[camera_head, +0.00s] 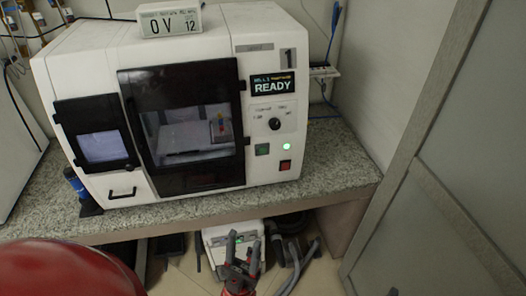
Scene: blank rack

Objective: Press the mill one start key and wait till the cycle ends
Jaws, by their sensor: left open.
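The mill (185,103) is a white machine with the number 1 on its upper right, standing on a granite counter. Its small display (273,83) reads READY. Below it are a black knob (275,124), a dark green key (262,149), a lit green lamp (287,146) and a red key (285,166). The dark-framed window (185,128) appears closed, with a small coloured piece visible inside. My left gripper (243,246) is open and empty, pointing up in front of the counter, below and apart from the keys. My right gripper is out of view.
The granite counter (341,165) is bare right of the mill. A small sign (169,20) stands on the mill. A dark blue bottle (77,185) stands at its left. A white box and grey hoses (305,262) lie under the counter. A grey door (450,190) stands at right.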

